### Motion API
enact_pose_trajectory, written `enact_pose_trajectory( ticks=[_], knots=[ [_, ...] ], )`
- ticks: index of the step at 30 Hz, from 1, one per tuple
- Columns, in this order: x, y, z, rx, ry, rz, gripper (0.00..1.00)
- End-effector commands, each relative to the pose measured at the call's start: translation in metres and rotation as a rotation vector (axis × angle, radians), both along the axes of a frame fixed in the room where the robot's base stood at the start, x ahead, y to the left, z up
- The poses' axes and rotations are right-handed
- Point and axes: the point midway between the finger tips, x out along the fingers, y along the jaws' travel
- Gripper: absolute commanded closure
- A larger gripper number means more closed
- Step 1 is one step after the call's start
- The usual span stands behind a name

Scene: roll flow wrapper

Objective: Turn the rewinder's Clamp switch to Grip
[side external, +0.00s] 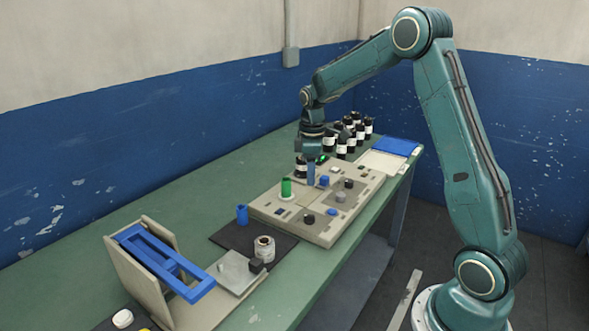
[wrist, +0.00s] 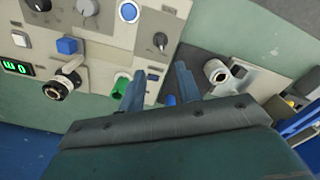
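A beige control panel (side external: 268,208) lies on the bench and also fills the upper left of the wrist view (wrist: 105,55). It carries several knobs, including a black knob (wrist: 160,40), a grey knob (wrist: 88,7) and another black knob (side external: 309,219). Their labels are too small to read, so I cannot tell which is the Clamp switch or where it points. My gripper (wrist: 160,72) hangs above the panel, its two blue-grey fingers apart with nothing between them. In the side view my gripper (side external: 311,174) is over the panel's far part.
A green roll (side external: 286,187) stands on the panel, near a blue square button (side external: 324,181). A green-lit display (wrist: 17,67) is at the wrist view's left. Several dark bottles (side external: 357,130) stand behind. A blue-framed stand (side external: 165,262) and a jar (side external: 264,249) are nearer the camera.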

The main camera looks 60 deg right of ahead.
Motion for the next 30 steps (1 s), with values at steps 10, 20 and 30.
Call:
enact_pose_trajectory(
  ticks=[10,20,30],
  knots=[
    [-0.001,0.001,-0.042,0.002,0.005,-0.001,0.66],
    [-0.001,0.001,-0.092,0.002,0.004,-0.001,0.66],
    [-0.001,0.001,-0.126,0.001,0.002,-0.002,0.66]
  ],
)
